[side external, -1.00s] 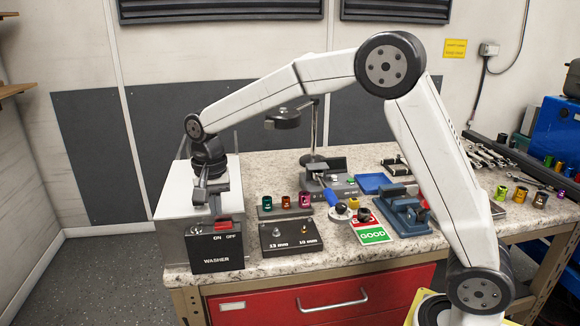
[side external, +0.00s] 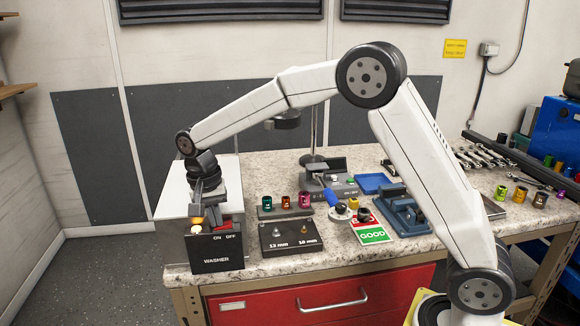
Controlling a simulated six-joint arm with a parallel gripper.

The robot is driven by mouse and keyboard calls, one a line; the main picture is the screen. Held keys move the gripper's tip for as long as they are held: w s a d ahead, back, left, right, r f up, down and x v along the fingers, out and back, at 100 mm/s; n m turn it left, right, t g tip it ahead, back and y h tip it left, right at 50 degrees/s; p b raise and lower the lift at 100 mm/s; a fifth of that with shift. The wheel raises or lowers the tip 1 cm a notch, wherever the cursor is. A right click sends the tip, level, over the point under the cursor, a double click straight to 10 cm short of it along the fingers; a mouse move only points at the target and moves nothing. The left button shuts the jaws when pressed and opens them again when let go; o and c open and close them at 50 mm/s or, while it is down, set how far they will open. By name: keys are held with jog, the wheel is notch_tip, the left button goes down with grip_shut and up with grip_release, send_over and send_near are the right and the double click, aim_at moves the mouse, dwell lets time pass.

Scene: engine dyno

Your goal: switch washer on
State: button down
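The washer is a light grey metal box (side external: 172,190) at the left end of the bench. Its black front panel (side external: 225,256) reads WASHER, with ON at left and OFF at right. The red switch (side external: 231,227) is at the panel's top edge, partly hidden by my gripper. A lamp (side external: 196,229) left of the switch glows white and orange. My gripper (side external: 206,217) points down right at the switch, by its ON side. I cannot tell whether it touches the switch, or whether its fingers are open or shut.
A 13 mm/10 mm stand (side external: 291,243) and a rack of coloured sockets (side external: 285,212) stand right of the washer. A GOOD card (side external: 372,235), a blue vise (side external: 403,215) and a blue tray (side external: 373,184) lie farther right. The red drawer (side external: 330,298) is below the bench.

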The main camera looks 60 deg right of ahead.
jog(key=shift+s+f, duration=0.1)
jog(key=shift+f, duration=0.45)
jog(key=shift+s+d, duration=0.1)
jog(key=shift+d, duration=0.1)
jog(key=shift+s+d+r, duration=0.2)
jog(key=shift+s+d, duration=0.25)
jog(key=shift+d, duration=0.05)
jog(key=shift+r, duration=0.2)
notch_tip(320, 180, up, 14)
jog(key=w+a, duration=0.1)
jog(key=shift+w+a+r, duration=0.2)
jog(key=shift+w+a, duration=0.05)
jog(key=shift+w, duration=0.05)
dwell(0.4)
